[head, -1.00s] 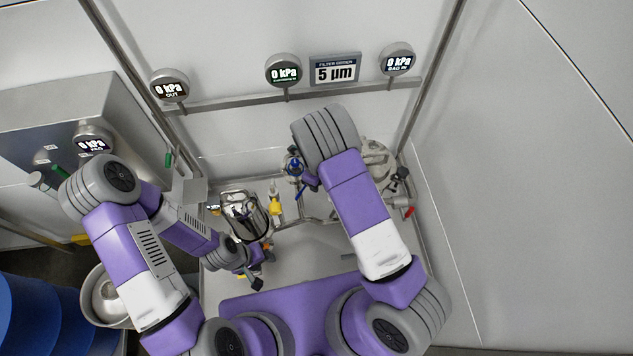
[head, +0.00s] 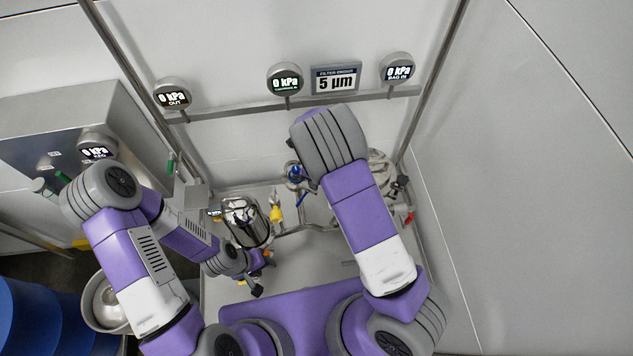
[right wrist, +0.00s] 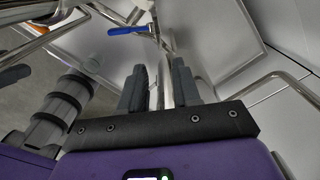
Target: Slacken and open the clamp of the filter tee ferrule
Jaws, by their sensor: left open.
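The filter vessel (head: 246,222) is a shiny steel cylinder in the middle of the head view. I cannot make out the filter tee ferrule or its clamp for certain; my right arm covers part of the pipework. My left gripper (head: 261,276) is open, just below the vessel in the head view, near small dark and orange parts. My right gripper is hidden behind its own arm in the head view. In the right wrist view my right gripper (right wrist: 159,88) has its dark fingers apart, with a steel pipe (right wrist: 166,70) showing between them, apparently not gripped.
A blue valve handle (head: 296,173) shows left of my right arm, and a blue handle (right wrist: 127,30) shows in the right wrist view. A yellow part (head: 277,213) stands right of the vessel. Gauges and a filter sign (head: 336,80) line the back rail. The right wall is bare.

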